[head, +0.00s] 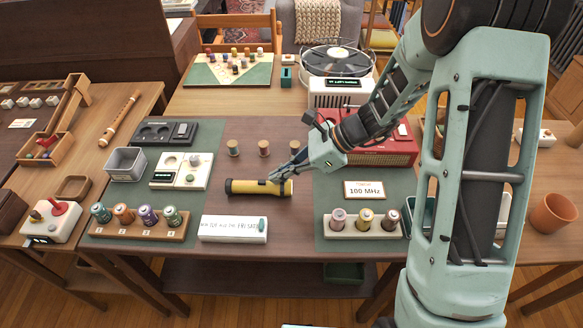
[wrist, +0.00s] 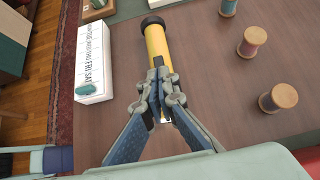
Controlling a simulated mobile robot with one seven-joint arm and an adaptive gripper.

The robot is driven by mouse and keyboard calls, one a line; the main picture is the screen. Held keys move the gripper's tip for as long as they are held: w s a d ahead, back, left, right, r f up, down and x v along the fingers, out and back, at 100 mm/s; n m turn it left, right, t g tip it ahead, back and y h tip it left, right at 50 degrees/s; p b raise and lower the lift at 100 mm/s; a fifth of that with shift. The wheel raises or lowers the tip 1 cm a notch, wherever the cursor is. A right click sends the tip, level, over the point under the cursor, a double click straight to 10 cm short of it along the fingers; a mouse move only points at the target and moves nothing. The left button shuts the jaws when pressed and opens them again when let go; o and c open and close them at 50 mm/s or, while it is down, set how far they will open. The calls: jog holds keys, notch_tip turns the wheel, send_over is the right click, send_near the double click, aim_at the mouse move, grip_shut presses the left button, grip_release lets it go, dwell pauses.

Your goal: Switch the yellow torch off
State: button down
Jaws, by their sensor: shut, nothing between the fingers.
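The yellow torch (head: 248,187) lies on its side on the brown middle of the table in the head view, with a black cap at its left end. It also shows in the wrist view (wrist: 156,43), black end at the top. My gripper (head: 275,178) is shut and empty, with its fingertips at the torch's right part. In the wrist view my gripper (wrist: 160,85) covers the lower part of the torch. I cannot tell if the fingertips touch it. The torch's switch is hard to make out, and whether its light is on cannot be told.
A white weekday box (head: 233,229) stands in front of the torch. Wooden spools (head: 264,148) stand behind it. A 100 MHz sign (head: 364,190) and a red radio (head: 385,150) are at right.

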aim_at(254, 183)
jog(key=shift+a+f, duration=0.25)
jog(key=shift+a, duration=0.05)
jog(key=shift+a, duration=1.35)
jog(key=shift+d, duration=0.1)
